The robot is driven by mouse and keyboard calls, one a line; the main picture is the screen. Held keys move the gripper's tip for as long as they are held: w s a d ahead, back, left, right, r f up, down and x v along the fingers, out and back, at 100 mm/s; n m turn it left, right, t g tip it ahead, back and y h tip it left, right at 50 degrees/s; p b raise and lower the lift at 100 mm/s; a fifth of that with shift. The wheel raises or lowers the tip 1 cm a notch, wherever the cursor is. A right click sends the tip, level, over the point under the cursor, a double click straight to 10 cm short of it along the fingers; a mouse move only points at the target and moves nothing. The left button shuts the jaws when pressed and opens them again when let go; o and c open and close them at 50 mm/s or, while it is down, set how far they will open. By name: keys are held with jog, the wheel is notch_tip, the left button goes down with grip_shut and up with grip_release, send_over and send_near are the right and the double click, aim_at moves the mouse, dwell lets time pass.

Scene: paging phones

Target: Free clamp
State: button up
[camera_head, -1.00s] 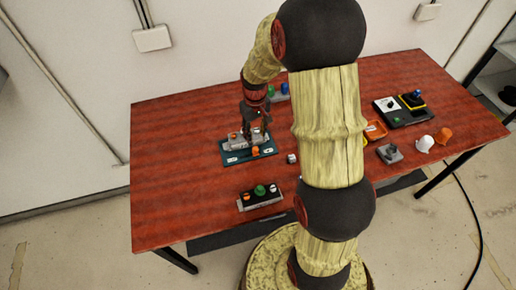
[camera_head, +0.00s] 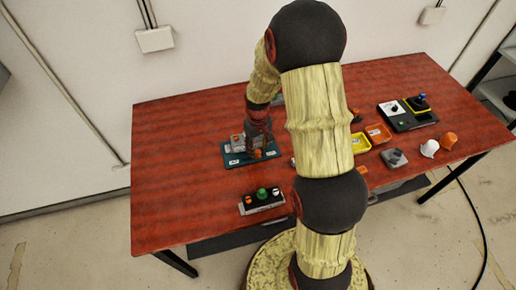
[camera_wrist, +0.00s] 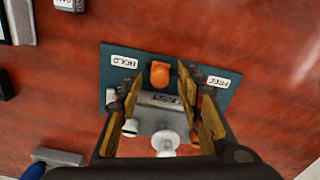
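The clamp unit has a dark teal plate (camera_head: 232,160) on the table, left of my arm. In the wrist view its plate (camera_wrist: 88,82) carries a HOLD label (camera_wrist: 124,62) on the left and a FREE label (camera_wrist: 219,82) on the right. An orange knob (camera_wrist: 160,73) stands between the labels, beside a grey block (camera_wrist: 160,112) with white knobs. My gripper (camera_wrist: 160,82) is open, its two fingers apart on either side of the orange knob and block. In the head view my gripper (camera_head: 259,143) hides part of the unit. Finger contact with the knob cannot be told.
A box with orange, green and white buttons (camera_head: 262,200) lies nearer the front edge. Right of my arm are yellow and orange trays (camera_head: 378,133), a grey knobbed piece (camera_head: 394,158), white and orange cups (camera_head: 430,148) and a black panel (camera_head: 406,116). The table's left side is clear.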

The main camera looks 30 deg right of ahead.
jog(key=shift+c, duration=1.2)
grip_shut()
